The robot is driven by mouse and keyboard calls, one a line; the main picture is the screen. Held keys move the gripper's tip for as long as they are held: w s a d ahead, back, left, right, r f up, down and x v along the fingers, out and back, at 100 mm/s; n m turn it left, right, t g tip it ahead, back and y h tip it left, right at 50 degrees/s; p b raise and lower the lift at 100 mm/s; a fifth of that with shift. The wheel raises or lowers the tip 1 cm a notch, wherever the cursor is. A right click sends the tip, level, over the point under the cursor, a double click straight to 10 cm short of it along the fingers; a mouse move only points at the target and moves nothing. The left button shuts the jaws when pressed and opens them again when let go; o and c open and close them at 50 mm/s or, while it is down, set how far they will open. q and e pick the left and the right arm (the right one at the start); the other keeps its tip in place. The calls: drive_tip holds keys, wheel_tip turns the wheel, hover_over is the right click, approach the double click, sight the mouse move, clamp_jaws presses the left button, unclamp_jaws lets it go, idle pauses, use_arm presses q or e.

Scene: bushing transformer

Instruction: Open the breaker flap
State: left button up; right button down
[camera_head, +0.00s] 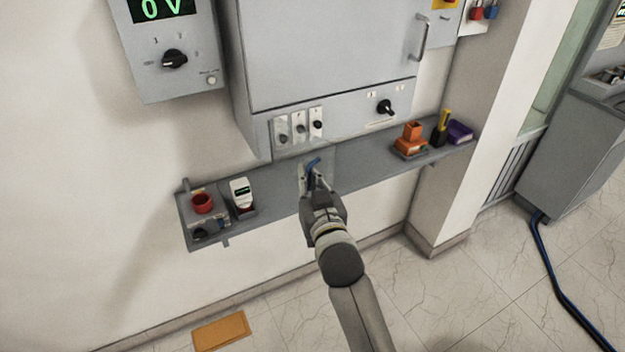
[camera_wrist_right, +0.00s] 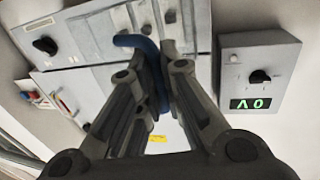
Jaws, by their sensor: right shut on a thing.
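My right gripper (camera_head: 316,182) reaches up over the grey shelf, just below the cabinet's row of three small breaker switches (camera_head: 299,127). It is shut on a blue hooked tool (camera_head: 313,162). In the right wrist view, which is turned upside down, the blue hooked tool (camera_wrist_right: 148,50) stands between the fingers of the right gripper (camera_wrist_right: 154,50), its bent end pointing left. The switches sit on pale plates on the cabinet's lower front. I cannot tell a separate flap over them. My left gripper is not in view.
The grey shelf (camera_head: 362,158) runs below the cabinet (camera_head: 325,50). A red-topped device (camera_head: 202,203) and a white meter (camera_head: 241,192) stand on its left, an orange block (camera_head: 411,138) and a purple box (camera_head: 459,132) on its right. A display box (camera_head: 170,50) reads 0 V.

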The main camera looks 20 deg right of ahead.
drive_tip(key=shift+s+a+f, duration=0.1)
drive_tip(key=shift+a+f, duration=0.1)
drive_tip(key=shift+a, duration=0.05)
idle(0.3)
drive_tip(key=c, duration=1.8)
unclamp_jaws()
drive_tip(key=shift+c, duration=0.2)
drive_tip(key=shift+r, duration=0.1)
drive_tip(key=s, duration=0.7)
drive_tip(key=shift+s, duration=0.25)
